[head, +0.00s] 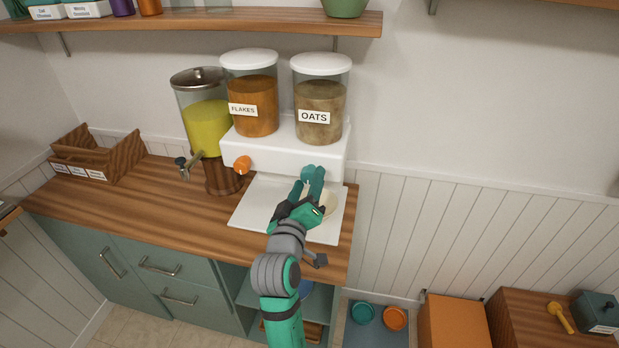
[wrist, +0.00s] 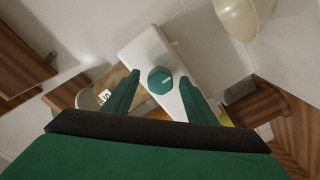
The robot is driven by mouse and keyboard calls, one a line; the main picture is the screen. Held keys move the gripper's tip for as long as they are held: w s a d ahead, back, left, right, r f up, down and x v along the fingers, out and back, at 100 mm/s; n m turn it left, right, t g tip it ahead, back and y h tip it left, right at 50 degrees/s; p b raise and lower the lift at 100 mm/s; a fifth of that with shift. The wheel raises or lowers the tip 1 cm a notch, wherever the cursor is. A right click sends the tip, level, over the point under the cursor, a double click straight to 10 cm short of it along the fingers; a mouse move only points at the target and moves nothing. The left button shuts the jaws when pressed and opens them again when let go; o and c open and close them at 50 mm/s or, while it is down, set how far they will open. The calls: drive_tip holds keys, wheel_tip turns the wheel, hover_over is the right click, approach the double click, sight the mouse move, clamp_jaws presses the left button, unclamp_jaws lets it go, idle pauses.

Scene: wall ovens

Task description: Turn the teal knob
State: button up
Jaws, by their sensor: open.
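The teal knob (wrist: 160,80) is on the white front of the dispenser (wrist: 145,50) and shows in the wrist view with a pale mark on its face. My gripper (wrist: 159,76) is open, with one green finger on each side of the knob in that view. A gap shows between the knob and each finger. In the head view my gripper (head: 309,184) is at the dispenser's right front, below the OATS jar (head: 320,105). Its teal fingers and the knob blend there, so I cannot tell how deep the knob sits between them.
An orange knob (head: 242,164) is on the dispenser's left, below the FLAKES jar (head: 252,100). A cream bowl (head: 329,203) stands on the white tray (head: 250,213), partly behind my gripper. A yellow drink dispenser (head: 205,125) stands left. The wooden counter (head: 170,205) is clear at front left.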

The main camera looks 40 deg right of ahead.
drive_tip(key=shift+x, duration=1.2)
drive_tip(key=shift+w, duration=0.1)
drive_tip(key=c, duration=1)
drive_tip(key=shift+c, duration=0.2)
drive_tip(key=shift+a+m, duration=0.1)
drive_tip(key=shift+m, duration=0.2)
drive_tip(key=m, duration=0.4)
drive_tip(key=shift+m, duration=0.4)
drive_tip(key=m, duration=0.6)
drive_tip(key=shift+w+f, duration=0.1)
drive_tip(key=shift+m, duration=0.3)
